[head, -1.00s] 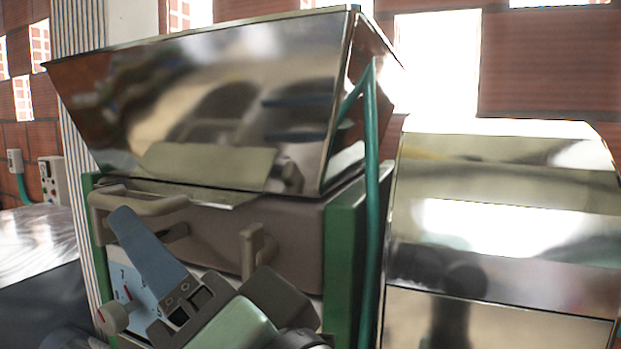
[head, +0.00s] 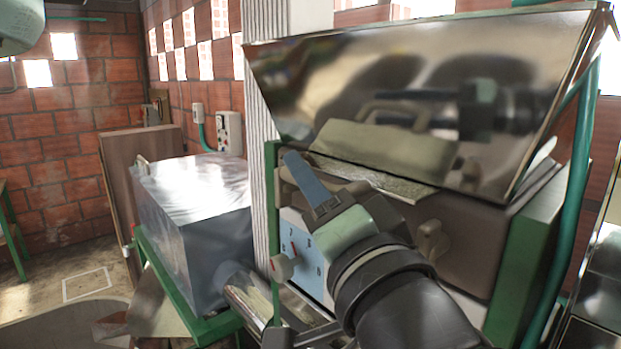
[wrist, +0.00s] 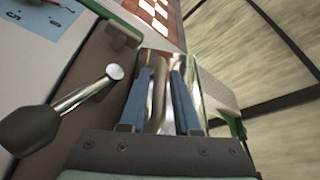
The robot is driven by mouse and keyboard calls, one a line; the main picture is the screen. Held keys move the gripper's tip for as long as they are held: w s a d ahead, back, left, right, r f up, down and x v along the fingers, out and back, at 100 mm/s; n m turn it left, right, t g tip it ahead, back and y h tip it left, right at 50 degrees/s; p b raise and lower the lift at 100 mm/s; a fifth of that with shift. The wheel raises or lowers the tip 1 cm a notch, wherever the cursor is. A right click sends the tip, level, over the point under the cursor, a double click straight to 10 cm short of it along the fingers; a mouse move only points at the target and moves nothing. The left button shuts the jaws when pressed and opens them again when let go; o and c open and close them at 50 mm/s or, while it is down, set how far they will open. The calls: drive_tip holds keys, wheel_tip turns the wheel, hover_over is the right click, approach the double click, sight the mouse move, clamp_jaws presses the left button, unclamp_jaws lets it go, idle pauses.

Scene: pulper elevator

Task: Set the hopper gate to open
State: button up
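The shiny metal hopper (head: 400,110) sits on top of the taupe pulper body (head: 460,235). My gripper (head: 293,160) is at the body's upper left corner, just under the hopper, with one blue finger showing. In the wrist view my gripper (wrist: 163,68) has its two blue fingers apart, with a taupe bar-like handle (wrist: 157,95) between them. The bar lies close to the left finger, with a gap to the right one; whether it touches is unclear. A lever with a dark knob (wrist: 30,130) and metal rod is left of the fingers. My arm hides part of the body front.
A green pipe (head: 572,190) runs down the right side. A grey box (head: 190,215) on a green frame stands left, beyond a white ribbed column (head: 262,120). Open floor lies far left.

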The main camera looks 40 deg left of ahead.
clamp_jaws()
idle(1.1)
